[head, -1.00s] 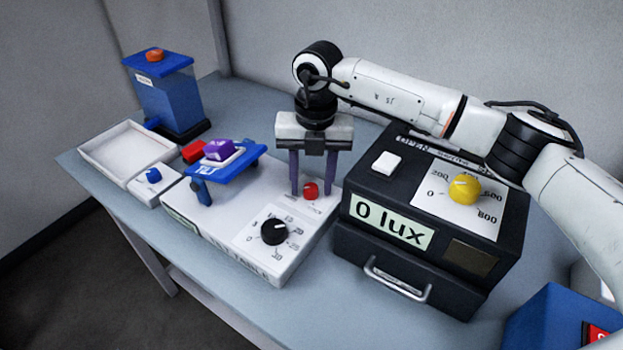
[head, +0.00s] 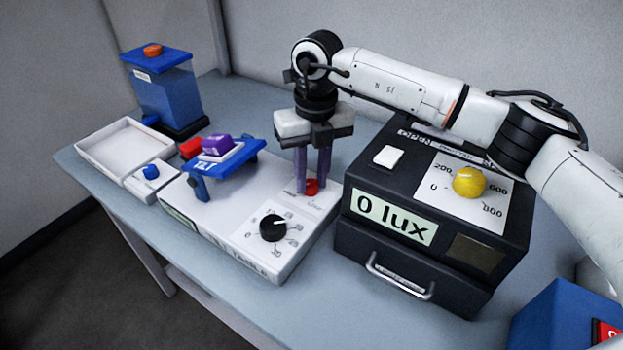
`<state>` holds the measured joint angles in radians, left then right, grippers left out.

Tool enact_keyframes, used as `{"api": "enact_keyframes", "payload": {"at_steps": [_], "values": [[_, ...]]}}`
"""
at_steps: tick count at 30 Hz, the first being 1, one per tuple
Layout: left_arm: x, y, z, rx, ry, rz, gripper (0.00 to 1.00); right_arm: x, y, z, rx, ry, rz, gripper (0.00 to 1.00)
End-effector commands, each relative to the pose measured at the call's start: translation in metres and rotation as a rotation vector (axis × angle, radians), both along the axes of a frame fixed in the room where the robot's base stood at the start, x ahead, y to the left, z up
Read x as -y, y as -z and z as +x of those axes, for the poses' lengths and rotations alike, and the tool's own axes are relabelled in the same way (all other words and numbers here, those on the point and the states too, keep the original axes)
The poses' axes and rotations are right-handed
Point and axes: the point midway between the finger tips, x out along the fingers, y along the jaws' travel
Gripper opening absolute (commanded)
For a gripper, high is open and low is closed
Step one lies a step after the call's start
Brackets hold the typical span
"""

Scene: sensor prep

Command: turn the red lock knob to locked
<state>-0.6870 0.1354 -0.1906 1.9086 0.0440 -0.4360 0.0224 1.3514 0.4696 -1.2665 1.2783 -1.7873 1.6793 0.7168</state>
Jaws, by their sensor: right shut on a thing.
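The red lock knob (head: 312,187) is on the right back part of the white tilt table base (head: 225,234). My right gripper (head: 312,188) points straight down over it, its two purple fingers shut on the knob from both sides. The fingers hide part of the knob, and the printing around it is too small to read, so I cannot tell which mark it points to. My left gripper is not in view.
A black dial (head: 273,228) sits in front of the knob. A blue tilting platform (head: 228,168) carries a purple piece (head: 216,144) to the left. A black box (head: 430,268) reading 0 lux, with a yellow knob (head: 469,182), stands close on the right.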

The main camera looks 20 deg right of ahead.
Motion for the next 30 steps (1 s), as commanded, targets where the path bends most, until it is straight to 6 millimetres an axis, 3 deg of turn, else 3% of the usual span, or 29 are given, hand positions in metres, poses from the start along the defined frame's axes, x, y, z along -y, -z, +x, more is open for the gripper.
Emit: {"api": "enact_keyframes", "payload": {"at_steps": [30], "values": [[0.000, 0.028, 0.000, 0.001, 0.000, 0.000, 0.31, 0.000, -0.001, 0.002, 0.003, -0.947, 0.000, 0.02]]}}
